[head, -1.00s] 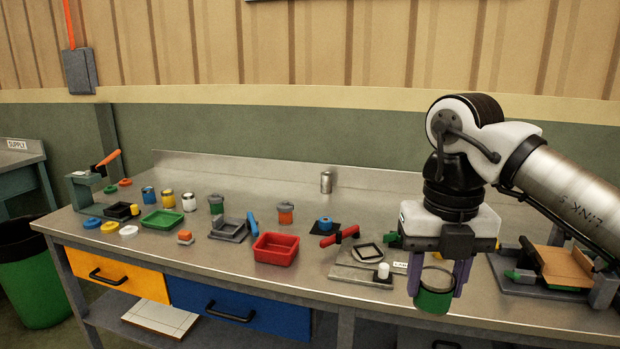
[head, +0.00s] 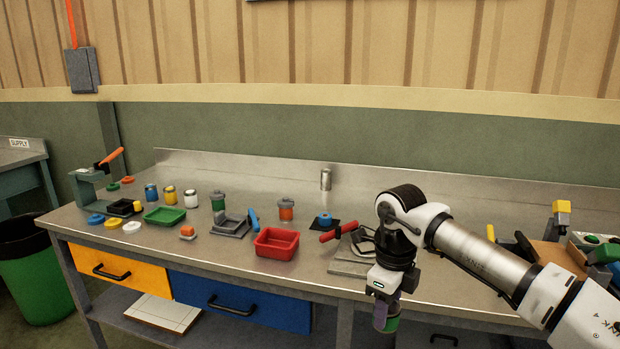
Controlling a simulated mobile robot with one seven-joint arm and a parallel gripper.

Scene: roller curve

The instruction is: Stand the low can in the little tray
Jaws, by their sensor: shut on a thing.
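My gripper (head: 384,312) is shut on a low can (head: 391,325) with a green side, in front of the bench's front edge. Fingers hide most of the can, and its lower end looks dark. Several trays stand on the bench to the left, and I cannot tell which is the little tray: a green tray (head: 165,221), a red tray (head: 276,255), a grey tray (head: 230,232) and a small black tray (head: 122,213) with a yellow piece at it. All are apart from my gripper.
Jars in blue, yellow and white (head: 191,198) stand behind the green tray. A red-handled tool (head: 338,233) and a grey plate (head: 347,268) lie left of my arm.

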